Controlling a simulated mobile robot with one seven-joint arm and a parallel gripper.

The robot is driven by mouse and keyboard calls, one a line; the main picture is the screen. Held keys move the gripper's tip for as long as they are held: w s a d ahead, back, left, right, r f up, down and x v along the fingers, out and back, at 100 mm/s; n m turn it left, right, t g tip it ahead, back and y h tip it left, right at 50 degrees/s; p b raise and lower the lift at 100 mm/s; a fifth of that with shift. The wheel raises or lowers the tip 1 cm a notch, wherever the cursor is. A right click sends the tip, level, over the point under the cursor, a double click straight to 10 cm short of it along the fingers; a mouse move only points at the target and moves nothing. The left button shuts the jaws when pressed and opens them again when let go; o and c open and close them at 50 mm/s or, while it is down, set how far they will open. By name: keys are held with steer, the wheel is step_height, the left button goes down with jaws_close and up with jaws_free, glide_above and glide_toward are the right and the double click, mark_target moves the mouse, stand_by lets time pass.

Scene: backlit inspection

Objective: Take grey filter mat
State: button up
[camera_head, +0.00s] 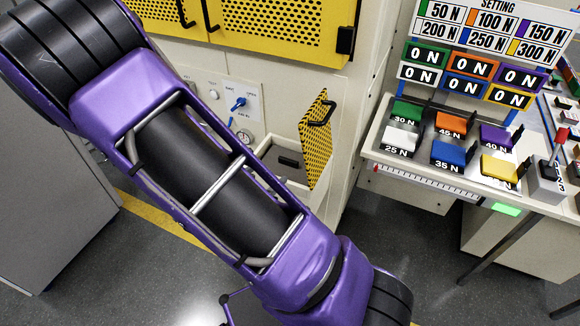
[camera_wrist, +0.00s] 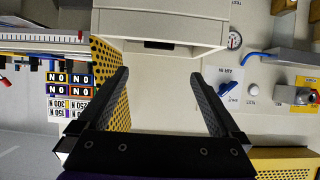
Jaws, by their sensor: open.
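My gripper (camera_wrist: 162,75) is open and empty in the wrist view, its two black fingers spread wide in front of the pale cabinet face. I cannot make out the grey filter mat for certain in either view. A low bay (camera_head: 268,157) with a dark grey inside and a small black part stands open in the head view, half hidden by my purple arm. A yellow perforated door (camera_head: 317,138) with a black handle stands open at its right. The wrist view shows this door (camera_wrist: 108,65) beside the left finger, and a pale box front (camera_wrist: 160,24) with a dark slot beyond the fingertips.
A control panel (camera_head: 218,92) with a blue switch and a gauge is above the bay. At the right a pale bench (camera_head: 545,207) carries coloured blocks, number plates and a red-knobbed lever (camera_head: 557,147). Dark floor (camera_head: 395,235) is clear between bay and bench.

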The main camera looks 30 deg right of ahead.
steer(key=b, duration=0.1)
glide_toward(288, 159)
steer(key=x, duration=0.3)
steer(key=shift+f, duration=0.1)
steer(key=b+x, duration=0.1)
steer(key=x, duration=0.4)
steer(key=shift+d+f, duration=0.1)
steer(key=shift+d, duration=0.05)
steer(key=c, duration=1.2)
steer(key=shift+c, duration=0.2)
